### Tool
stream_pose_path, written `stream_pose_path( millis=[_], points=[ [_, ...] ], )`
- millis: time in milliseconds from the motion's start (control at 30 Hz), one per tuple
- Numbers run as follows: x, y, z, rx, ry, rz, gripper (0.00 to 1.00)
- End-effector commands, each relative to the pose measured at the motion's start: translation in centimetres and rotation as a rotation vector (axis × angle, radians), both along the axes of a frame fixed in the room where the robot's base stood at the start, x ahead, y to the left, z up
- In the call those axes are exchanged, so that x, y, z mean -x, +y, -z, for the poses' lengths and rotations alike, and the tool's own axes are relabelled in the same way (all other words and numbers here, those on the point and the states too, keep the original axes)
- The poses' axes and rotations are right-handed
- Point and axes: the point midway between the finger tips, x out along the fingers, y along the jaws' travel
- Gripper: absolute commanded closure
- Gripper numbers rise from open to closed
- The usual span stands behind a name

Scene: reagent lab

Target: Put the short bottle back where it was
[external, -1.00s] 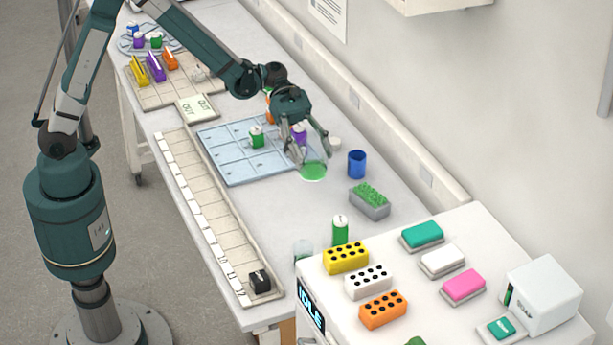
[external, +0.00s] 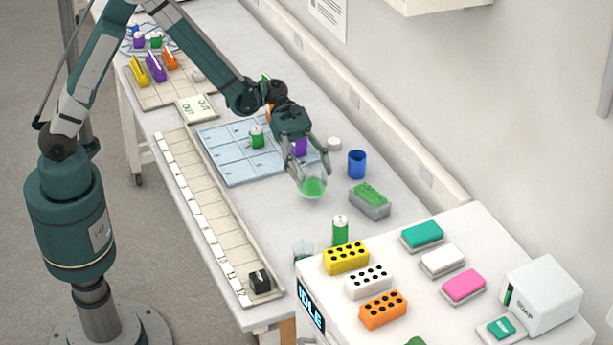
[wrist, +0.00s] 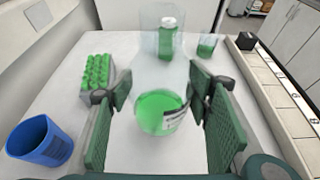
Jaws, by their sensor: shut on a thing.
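My gripper (external: 310,174) is shut on a clear glass vessel (external: 313,187) holding green liquid. In the wrist view the vessel (wrist: 160,112) sits between both finger pads (wrist: 158,110), with a label on its right side. Whether its base touches the table is unclear. A purple bottle (external: 300,147) is partly hidden behind my gripper. Another green bottle with a white cap (external: 340,231) stands by the white instrument, also in the wrist view (wrist: 166,40). I cannot tell which is the short bottle.
A blue cup (external: 357,164) and a grey rack with green tops (external: 370,201) stand right of my gripper. A small clear beaker (external: 303,250) stands near the instrument. A numbered strip tray (external: 205,215) runs along the left edge. Table between vessel and green bottle is clear.

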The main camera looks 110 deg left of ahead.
Motion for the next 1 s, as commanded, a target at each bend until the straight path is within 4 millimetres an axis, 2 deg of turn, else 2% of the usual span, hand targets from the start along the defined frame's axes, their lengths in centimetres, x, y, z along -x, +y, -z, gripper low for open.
stream_pose_path(
  millis=[267,633,1000],
  points=[
    [0.0,0.0,0.5,0.000,0.000,0.000,0.68],
    [0.0,0.0,3.5,0.000,0.000,0.000,0.68],
    [0.0,0.0,3.8,0.000,0.000,0.000,0.68]
  ],
)
